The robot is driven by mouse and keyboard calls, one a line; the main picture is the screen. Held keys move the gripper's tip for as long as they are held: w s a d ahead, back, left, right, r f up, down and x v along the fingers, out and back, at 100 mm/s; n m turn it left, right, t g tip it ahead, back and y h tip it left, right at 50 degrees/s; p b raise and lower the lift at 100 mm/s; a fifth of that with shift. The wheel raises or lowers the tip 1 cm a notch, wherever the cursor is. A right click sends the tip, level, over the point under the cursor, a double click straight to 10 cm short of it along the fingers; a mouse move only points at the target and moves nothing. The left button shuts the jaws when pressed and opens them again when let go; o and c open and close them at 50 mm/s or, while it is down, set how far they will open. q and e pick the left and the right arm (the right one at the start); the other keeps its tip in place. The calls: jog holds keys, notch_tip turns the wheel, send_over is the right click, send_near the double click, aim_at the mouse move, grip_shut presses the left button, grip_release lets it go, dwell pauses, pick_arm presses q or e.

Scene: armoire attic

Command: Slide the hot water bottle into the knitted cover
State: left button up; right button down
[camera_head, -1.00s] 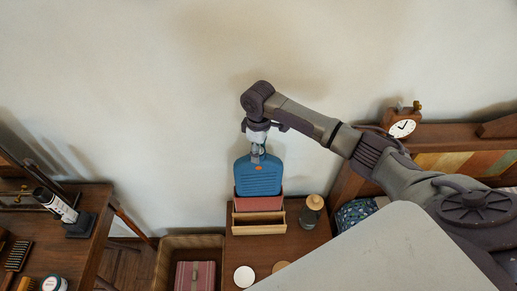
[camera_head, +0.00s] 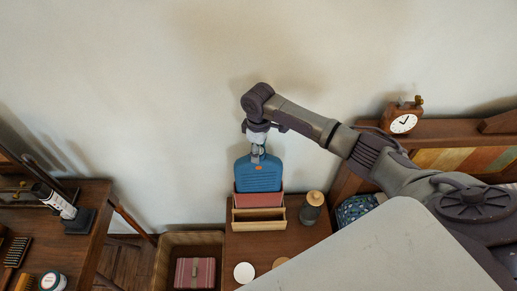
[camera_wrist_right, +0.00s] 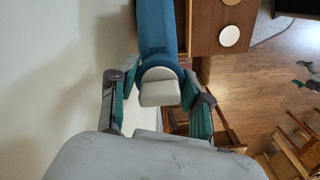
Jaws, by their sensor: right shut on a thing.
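The hot water bottle (camera_head: 258,174) is blue and ribbed, and hangs upright with its neck up in the head view. My right gripper (camera_head: 257,145) is shut on its neck end. In the right wrist view, the fingers (camera_wrist_right: 160,88) are either side of a pale stopper (camera_wrist_right: 160,86), with the blue bottle (camera_wrist_right: 156,28) beyond. The bottle's lower end meets the top of a reddish-pink piece (camera_head: 258,200), apparently the knitted cover, standing in a wooden holder (camera_head: 258,226). Whether the bottle's lower edge is inside or behind it I cannot tell. My left gripper is out of view.
The holder stands on a wooden cabinet (camera_head: 300,238) against the wall. A dark bottle-like jar (camera_head: 311,210) is close on its right, and a white disc (camera_head: 244,272) lies in front. A clock (camera_head: 403,122) stands on the headboard. A basket (camera_head: 180,240) is at left.

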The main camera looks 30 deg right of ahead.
jog(key=shift+w+f, duration=0.1)
jog(key=shift+f, duration=0.25)
dwell(1.1)
jog(key=shift+f, duration=0.15)
dwell(0.3)
notch_tip(320, 180, down, 7)
jog(key=b, duration=0.3)
dwell(1.5)
jog(key=shift+r, duration=0.2)
dwell(0.7)
jog(key=shift+f+b, duration=1.55)
jog(key=shift+f, duration=1)
dwell(0.5)
